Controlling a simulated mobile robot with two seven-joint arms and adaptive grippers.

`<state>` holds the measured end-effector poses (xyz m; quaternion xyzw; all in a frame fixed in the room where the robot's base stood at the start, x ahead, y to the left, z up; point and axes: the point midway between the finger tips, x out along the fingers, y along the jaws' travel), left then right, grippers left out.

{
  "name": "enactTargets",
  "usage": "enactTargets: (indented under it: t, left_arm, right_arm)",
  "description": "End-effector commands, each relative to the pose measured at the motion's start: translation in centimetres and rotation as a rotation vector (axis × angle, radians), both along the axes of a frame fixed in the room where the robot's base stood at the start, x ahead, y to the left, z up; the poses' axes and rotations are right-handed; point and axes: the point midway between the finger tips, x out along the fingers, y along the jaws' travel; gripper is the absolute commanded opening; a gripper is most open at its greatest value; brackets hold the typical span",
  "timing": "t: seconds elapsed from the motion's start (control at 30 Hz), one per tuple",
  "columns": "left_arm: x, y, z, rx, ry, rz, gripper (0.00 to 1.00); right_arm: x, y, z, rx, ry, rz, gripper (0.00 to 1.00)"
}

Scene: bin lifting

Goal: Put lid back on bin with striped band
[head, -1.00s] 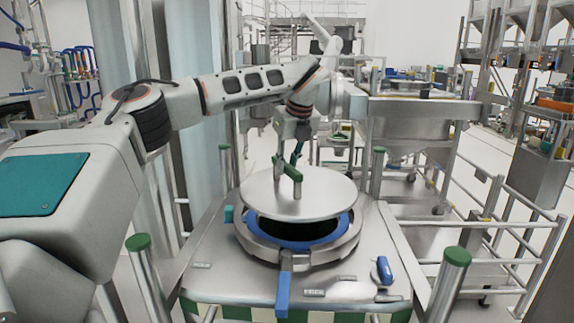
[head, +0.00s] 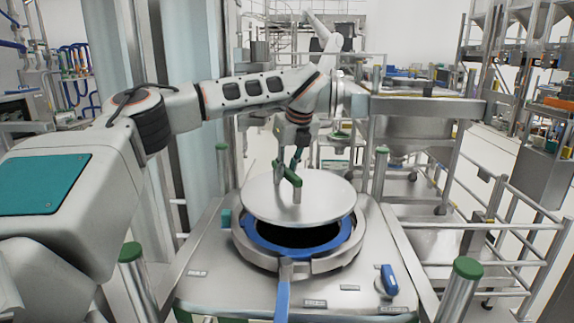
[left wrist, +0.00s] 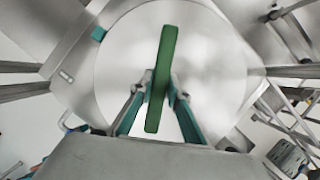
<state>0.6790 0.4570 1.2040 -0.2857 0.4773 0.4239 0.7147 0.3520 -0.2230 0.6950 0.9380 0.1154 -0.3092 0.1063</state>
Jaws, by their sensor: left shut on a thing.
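The lid (head: 320,203) is a flat round metal disc with a green bar handle (left wrist: 162,80). My left gripper (head: 293,178) is shut on the lid's handle and holds the lid over the bin, with its far part covering the opening. The bin (head: 325,262) has a round metal rim with a blue ring (head: 265,247) around a dark opening, which shows at the near side below the lid. In the left wrist view the lid (left wrist: 205,60) fills most of the picture and the fingers flank the handle. My right gripper is not in view.
A blue clamp lever (head: 283,292) sticks out at the bin's front. A blue handle (head: 389,281) lies on the metal top (head: 215,262) at the right. Green-capped posts (head: 467,268) stand at the corners. Metal railings (head: 520,240) are at the right.

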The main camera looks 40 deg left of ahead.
Motion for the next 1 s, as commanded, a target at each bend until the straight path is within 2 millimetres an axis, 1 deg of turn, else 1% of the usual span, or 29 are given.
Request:
enactTargets:
  t: [0.03, 1.0]
  left_arm:
    - [0.1, 0.0, 0.1, 0.001, -0.007, -0.001, 0.0]
    - [0.1, 0.0, -5.4, 0.0, -0.007, -0.003, 0.0]
  right_arm:
    - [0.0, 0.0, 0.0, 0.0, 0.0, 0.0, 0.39]
    - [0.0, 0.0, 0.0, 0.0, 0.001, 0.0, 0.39]
